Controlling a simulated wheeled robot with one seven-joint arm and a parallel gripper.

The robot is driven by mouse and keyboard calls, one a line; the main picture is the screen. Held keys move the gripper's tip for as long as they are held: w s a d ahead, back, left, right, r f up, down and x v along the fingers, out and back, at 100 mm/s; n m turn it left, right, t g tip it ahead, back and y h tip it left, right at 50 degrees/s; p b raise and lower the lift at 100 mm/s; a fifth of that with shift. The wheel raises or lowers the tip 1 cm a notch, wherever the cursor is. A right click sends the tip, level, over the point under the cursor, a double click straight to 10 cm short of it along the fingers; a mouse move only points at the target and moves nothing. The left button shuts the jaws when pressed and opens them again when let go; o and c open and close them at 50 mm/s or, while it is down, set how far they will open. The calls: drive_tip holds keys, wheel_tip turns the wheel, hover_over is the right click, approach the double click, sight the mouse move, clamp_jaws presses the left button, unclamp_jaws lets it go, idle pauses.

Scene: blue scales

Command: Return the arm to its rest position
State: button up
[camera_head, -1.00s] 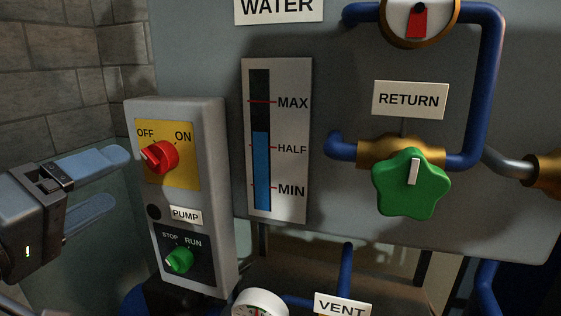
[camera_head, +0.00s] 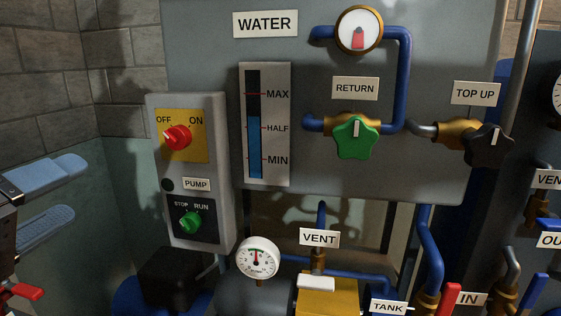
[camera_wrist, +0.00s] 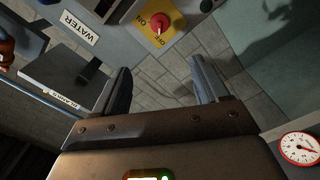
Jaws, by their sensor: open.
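My gripper (camera_head: 79,187) shows at the left edge of the head view, its two bluish fingers apart with nothing between them. It hangs in free air left of the grey pump box (camera_head: 220,150) and does not appear to touch it. In the wrist view my gripper (camera_wrist: 160,65) is also open and empty, with brick wall beyond the fingers. The red OFF/ON knob (camera_head: 177,137) on its yellow plate appears ahead of the fingers in the wrist view too (camera_wrist: 160,24). The rest of the arm is mostly out of view.
The grey WATER panel (camera_head: 420,180) carries a level gauge (camera_head: 254,145), a green RETURN valve (camera_head: 355,139) and a dark TOP UP valve (camera_head: 487,146). Pipes and a white dial (camera_head: 258,257) are below. Room is free near the brick wall (camera_head: 45,80) at left.

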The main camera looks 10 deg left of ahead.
drive_tip(key=w+d+f+n+g+y, duration=0.1)
drive_tip(key=d+f, duration=0.5)
drive_tip(key=f, duration=0.4)
drive_tip(key=d+f+g+y, duration=0.2)
drive_tip(key=d+f, duration=0.4)
drive_tip(key=f, duration=0.3)
drive_tip(key=w+d+f+n+g+y, duration=0.1)
drive_tip(key=d+f, duration=0.5)
drive_tip(key=f, duration=0.4)
drive_tip(key=s+d+f+m+g, duration=0.1)
drive_tip(key=s+d+f+m, duration=0.25)
drive_tip(key=s+d, duration=0.55)
drive_tip(key=s+d+f+m, duration=0.2)
drive_tip(key=s+d+f, duration=0.2)
drive_tip(key=s+d, duration=0.5)
drive_tip(key=s+d+r+m+t+h, duration=0.1)
drive_tip(key=s+d+r+m+h, duration=0.1)
drive_tip(key=s+d+r+m, duration=0.5)
drive_tip(key=s+d+r, duration=0.3)
drive_tip(key=s+d, duration=0.3)
drive_tip(key=shift+r+t+h, duration=0.3)
drive_tip(key=shift+t+h, duration=0.1)
